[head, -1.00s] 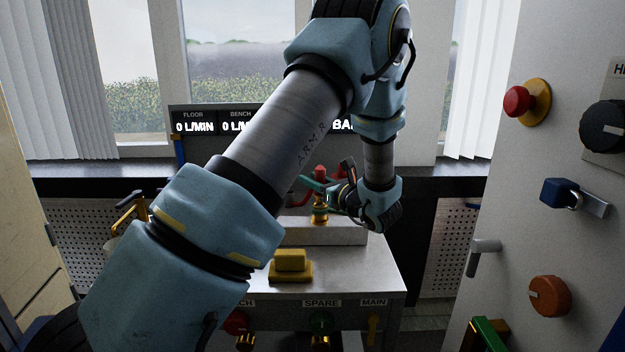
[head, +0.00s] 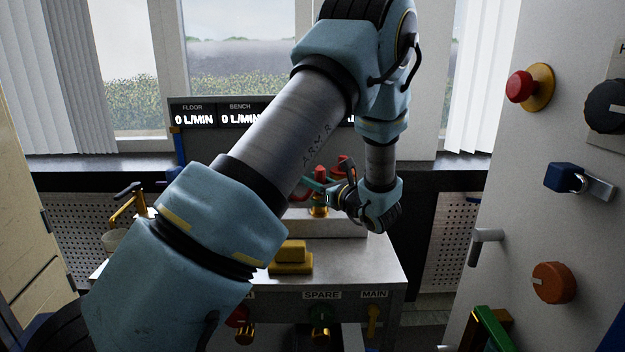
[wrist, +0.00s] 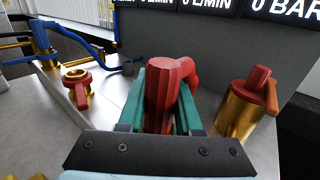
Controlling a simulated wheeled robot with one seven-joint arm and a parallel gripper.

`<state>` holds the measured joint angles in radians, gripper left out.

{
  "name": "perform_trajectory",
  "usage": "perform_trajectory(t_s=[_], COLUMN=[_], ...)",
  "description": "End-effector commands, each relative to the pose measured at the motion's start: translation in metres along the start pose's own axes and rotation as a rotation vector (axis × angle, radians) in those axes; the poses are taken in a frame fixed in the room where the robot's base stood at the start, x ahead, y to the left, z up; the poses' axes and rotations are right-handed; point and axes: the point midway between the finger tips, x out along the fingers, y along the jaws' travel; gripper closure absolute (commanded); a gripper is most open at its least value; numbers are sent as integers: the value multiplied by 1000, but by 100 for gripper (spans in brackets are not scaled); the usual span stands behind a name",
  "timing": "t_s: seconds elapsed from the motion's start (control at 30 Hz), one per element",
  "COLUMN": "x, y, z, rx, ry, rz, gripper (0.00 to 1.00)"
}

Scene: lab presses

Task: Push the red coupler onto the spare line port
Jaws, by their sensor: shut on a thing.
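The red coupler (wrist: 163,95) stands between the teal fingers of my gripper (wrist: 160,112) in the wrist view, and the fingers are shut on it. A curved red piece shows just behind it. In the head view my gripper (head: 317,187) reaches left from my wrist over the bench-top block, with red above the fingers and brass below. The coupler's lower end is hidden in the wrist view, so I cannot tell whether it is seated.
A brass cylinder with a red top (wrist: 240,108) stands right of my gripper. A brass valve with a red handle (wrist: 77,86) and blue pipes (wrist: 85,38) are at left. A yellow block (head: 291,258) sits on the bench front. A door panel (head: 510,200) bounds the right.

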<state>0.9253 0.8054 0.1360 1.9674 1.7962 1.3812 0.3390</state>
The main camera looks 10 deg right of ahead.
Motion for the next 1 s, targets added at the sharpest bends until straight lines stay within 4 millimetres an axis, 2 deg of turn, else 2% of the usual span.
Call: perform_trajectory(t_s=[0.03, 0.33, 0.67, 0.77, 1.0], x=[0, 0, -5, -18, -66], y=[0, 0, 0, -2, -2], z=[0, 0, -1, -1, -1], rx=[0, 0, 0, 0, 0], ry=[-1, -1, 0, -1, -1], rz=[0, 0, -1, -4, -5], gripper=[64, 32, 32, 32, 32])
